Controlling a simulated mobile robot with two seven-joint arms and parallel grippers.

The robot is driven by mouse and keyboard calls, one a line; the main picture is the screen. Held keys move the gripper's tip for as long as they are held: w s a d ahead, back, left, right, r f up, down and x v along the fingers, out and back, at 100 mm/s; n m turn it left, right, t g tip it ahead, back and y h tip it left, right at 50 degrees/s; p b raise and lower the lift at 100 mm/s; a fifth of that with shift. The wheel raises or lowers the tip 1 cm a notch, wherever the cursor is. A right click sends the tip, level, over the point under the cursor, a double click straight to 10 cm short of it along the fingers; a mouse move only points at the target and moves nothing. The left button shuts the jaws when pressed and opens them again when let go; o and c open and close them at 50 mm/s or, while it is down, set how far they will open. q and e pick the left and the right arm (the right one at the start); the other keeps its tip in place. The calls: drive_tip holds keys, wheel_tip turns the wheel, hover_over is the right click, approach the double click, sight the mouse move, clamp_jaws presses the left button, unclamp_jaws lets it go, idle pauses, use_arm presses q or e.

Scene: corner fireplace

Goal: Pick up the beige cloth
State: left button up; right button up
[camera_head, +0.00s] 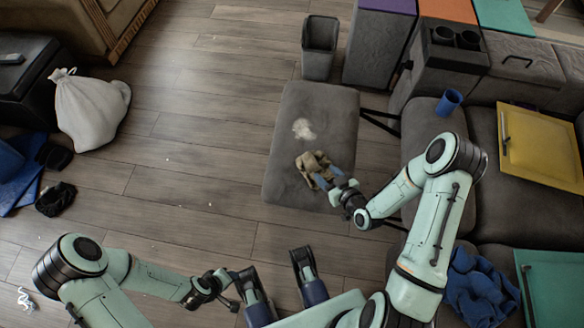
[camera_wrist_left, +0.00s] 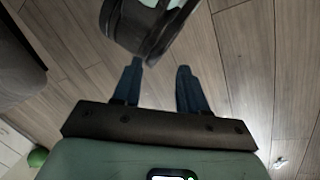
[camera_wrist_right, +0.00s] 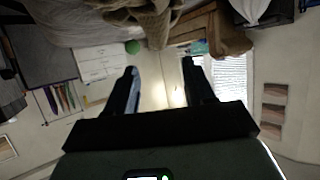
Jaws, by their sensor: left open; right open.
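The beige cloth (camera_head: 312,160) lies crumpled on the grey padded ottoman (camera_head: 285,180), near its right-hand part. My right gripper (camera_head: 325,178) is at the cloth's lower right edge, with its fingers overlapping the cloth in the head view. In the right wrist view the fingers (camera_wrist_right: 161,72) are apart with nothing between them, and the beige cloth (camera_wrist_right: 150,20) hangs at the top, beyond the fingertips. I cannot tell whether they touch. My left gripper (camera_wrist_left: 158,68) is open and empty over the wooden floor in the left wrist view.
A pale smear (camera_head: 303,128) is on the ottoman above the cloth. A grey bin (camera_head: 320,45) stands behind it. The sofa at right holds a blue cup (camera_head: 449,101), a yellow panel (camera_head: 540,148) and a blue cloth (camera_head: 480,290). A white sack (camera_head: 88,108) sits left; floor between is clear.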

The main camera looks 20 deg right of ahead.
sight(307, 154)
drive_tip(key=x, duration=0.2)
drive_tip(key=b+x, duration=0.1)
drive_tip(key=x, duration=0.5)
drive_tip(key=shift+w+r+b, duration=0.25)
drive_tip(key=shift+w+b, duration=0.05)
drive_tip(key=shift+b, duration=0.1)
drive_tip(key=b+x, duration=0.1)
drive_tip(key=x, duration=0.4)
drive_tip(key=shift+s+f+b, duration=0.1)
drive_tip(key=shift+f+b, duration=0.1)
drive_tip(key=shift+b, duration=0.15)
drive_tip(key=shift+w, duration=0.25)
use_arm(q)
drive_tip(key=w+a+f+t+y, duration=0.1)
drive_tip(key=w+a+f+t, duration=0.1)
drive_tip(key=w+a+f, duration=0.1)
drive_tip(key=shift+w+f, duration=0.5)
drive_tip(key=shift+w, duration=0.7)
use_arm(e)
clamp_jaws()
